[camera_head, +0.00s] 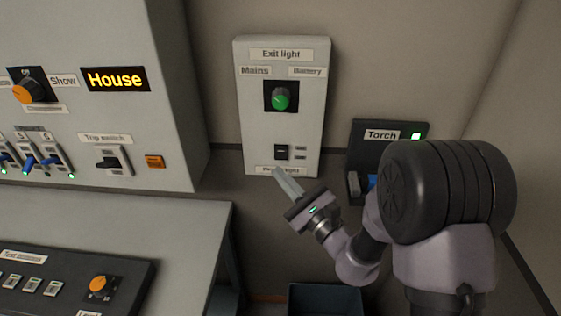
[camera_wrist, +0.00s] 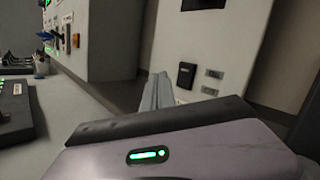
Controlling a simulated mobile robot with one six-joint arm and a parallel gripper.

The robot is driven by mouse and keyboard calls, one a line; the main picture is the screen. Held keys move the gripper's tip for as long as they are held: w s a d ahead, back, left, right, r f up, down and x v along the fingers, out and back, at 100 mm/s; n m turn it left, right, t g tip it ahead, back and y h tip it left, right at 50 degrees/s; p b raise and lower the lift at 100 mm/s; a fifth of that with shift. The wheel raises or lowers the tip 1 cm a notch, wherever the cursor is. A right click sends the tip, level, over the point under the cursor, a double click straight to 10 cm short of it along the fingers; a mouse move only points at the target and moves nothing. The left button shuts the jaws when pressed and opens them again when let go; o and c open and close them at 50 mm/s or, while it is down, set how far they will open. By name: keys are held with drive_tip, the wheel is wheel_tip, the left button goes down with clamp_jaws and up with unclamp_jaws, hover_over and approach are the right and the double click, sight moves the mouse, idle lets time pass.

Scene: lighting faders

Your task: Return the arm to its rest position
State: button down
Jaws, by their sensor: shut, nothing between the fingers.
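My gripper (camera_head: 286,182) is shut and empty, its fingers together in front of the lower edge of the exit light box. It also shows in the wrist view (camera_wrist: 158,92), with the fingers pointing up and away. My arm stretches from the right side of the head view, folded at the elbow, towards the wall. The exit light box (camera_head: 247,125) is a pale panel with a green knob (camera_head: 281,101) and a dark rocker switch (camera_head: 281,152). The same switch shows in the wrist view (camera_wrist: 187,75). Whether the fingertips touch the box cannot be told.
A dark Torch unit (camera_head: 361,133) with a green light is partly hidden behind my arm. The large House cabinet (camera_head: 178,120) stands at the left, above a grey desk (camera_head: 190,222) with a dark console (camera_head: 60,265). A dark bin (camera_head: 325,297) is below.

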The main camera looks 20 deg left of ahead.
drive_tip(key=shift+s+d+r, duration=0.1)
drive_tip(key=shift+s+d, duration=0.1)
drive_tip(key=shift+s, duration=0.7)
